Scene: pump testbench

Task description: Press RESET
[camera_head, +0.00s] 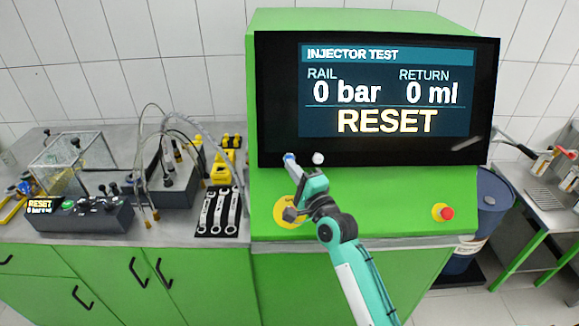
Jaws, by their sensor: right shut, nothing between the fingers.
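The green test bench has a dark screen (400,88) showing "INJECTOR TEST", RAIL 0 bar, RETURN 0 ml and a large yellow "RESET". Below the screen's lower left are a small blue button (289,156) and a round white button (318,158). My right gripper (293,167) is shut and empty, its tips right at the blue button and partly covering it. I cannot tell whether they touch it. My left gripper is not in view.
A red emergency stop (446,213) sits at the bench's right.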

